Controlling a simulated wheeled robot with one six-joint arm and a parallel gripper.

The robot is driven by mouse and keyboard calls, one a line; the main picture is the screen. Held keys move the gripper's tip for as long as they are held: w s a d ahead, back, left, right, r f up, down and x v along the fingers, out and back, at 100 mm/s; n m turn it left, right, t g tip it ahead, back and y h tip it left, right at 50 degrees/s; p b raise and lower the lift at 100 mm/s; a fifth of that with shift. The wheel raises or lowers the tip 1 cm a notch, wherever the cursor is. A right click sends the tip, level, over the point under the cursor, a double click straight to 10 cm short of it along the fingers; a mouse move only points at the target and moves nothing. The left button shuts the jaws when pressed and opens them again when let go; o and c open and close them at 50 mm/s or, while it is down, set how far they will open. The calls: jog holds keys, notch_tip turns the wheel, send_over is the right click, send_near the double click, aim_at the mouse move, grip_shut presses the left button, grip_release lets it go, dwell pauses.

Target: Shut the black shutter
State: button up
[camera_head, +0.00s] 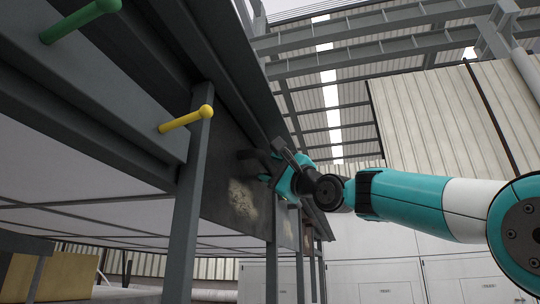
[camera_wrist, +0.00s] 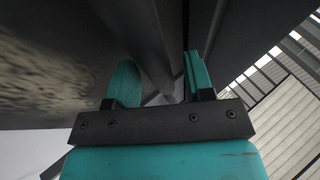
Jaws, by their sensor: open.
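A dark panel, which looks like the black shutter (camera_head: 222,195), hangs beside a grey post in the head view, with a worn beige patch on its face. Its dark surface with beige marks seems to fill the left of the wrist view (camera_wrist: 45,75). My gripper (camera_head: 262,168) is at the panel's right part in the head view, its fingertips hard to make out against the dark. In the wrist view my gripper (camera_wrist: 162,80) has its two teal fingers apart. A dark grey bar or edge (camera_wrist: 150,40) shows between them; I cannot tell whether they touch it.
A yellow knobbed peg (camera_head: 186,119) and a green one (camera_head: 80,21) stick out from the grey frame (camera_head: 105,95) at left. Several grey posts stand below. Open room with white walls (camera_head: 390,265) lies at the lower right.

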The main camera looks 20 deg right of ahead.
jog(key=shift+w+a+r, duration=0.2)
jog(key=shift+w, duration=0.2)
grip_shut()
notch_tip(320, 180, down, 25)
jog(key=b, duration=2.2)
jog(key=shift+r, duration=0.15)
jog(key=shift+w, duration=0.1)
grip_release()
